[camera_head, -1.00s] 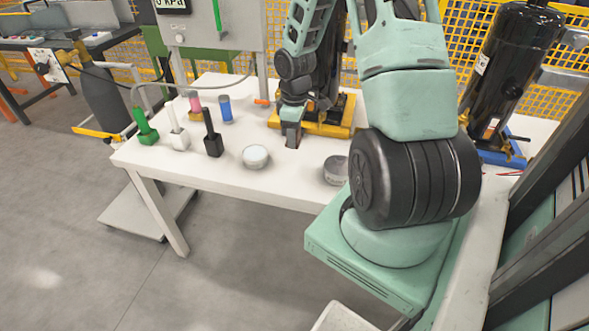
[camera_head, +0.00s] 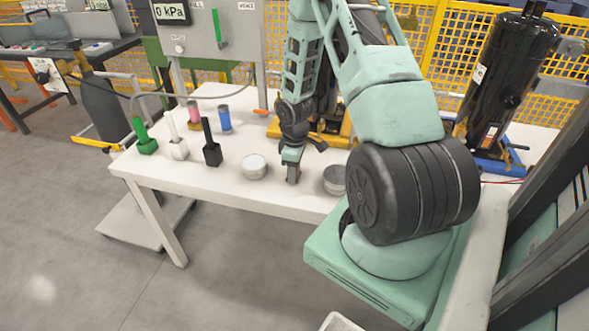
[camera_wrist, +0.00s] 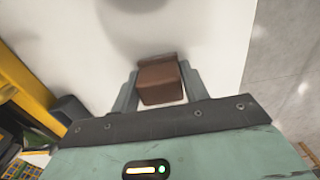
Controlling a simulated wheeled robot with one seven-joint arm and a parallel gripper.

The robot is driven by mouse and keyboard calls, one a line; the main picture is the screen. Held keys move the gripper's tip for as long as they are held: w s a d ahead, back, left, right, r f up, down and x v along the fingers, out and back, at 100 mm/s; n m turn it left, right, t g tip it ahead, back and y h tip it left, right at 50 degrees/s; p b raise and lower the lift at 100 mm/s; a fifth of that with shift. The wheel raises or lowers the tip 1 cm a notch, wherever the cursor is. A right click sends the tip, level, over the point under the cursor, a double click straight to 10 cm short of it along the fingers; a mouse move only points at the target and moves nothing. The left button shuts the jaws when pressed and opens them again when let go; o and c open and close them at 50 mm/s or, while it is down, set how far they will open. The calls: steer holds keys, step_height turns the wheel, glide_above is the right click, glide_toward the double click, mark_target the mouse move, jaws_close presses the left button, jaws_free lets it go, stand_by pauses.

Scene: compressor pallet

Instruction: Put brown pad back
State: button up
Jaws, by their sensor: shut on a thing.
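The brown pad (camera_wrist: 160,82) is a small brown block that shows between the two fingers of my gripper in the wrist view. My gripper (camera_head: 292,176) points down over the white table (camera_head: 220,188), between two round grey containers. In the wrist view my gripper (camera_wrist: 161,92) is shut on the pad, one finger against each side. In the head view the pad is too small and covered to make out. Whether it touches the table top cannot be told.
A round silver-lidded tin (camera_head: 254,167) stands left of my gripper and a darker tin (camera_head: 335,179) right of it. Black (camera_head: 212,150), white (camera_head: 178,145) and green (camera_head: 146,143) handled items stand further left. A yellow pallet (camera_head: 330,138) lies behind. A black cylinder (camera_head: 505,75) stands at right.

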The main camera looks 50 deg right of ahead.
steer(key=shift+f, duration=0.1)
steer(key=o, duration=1)
step_height(320, 180, up, 12)
steer(key=w+a+r+n, duration=0.1)
steer(key=a+r, duration=0.3)
steer(key=a, duration=0.7)
steer(key=a+r, duration=0.4)
steer(key=a, duration=0.7)
steer(key=s+a+r, duration=0.2)
steer(key=s+a, duration=0.4)
steer(key=s+a+r+n, duration=0.1)
steer(key=s+a+r, duration=0.1)
steer(key=s+a, duration=0.4)
steer(key=s+a+r+n, duration=0.1)
steer(key=s+a+r, duration=0.1)
steer(key=s+a, duration=0.4)
steer(key=shift+a+r+y+p, duration=0.3)
steer(key=shift+a, duration=0.1)
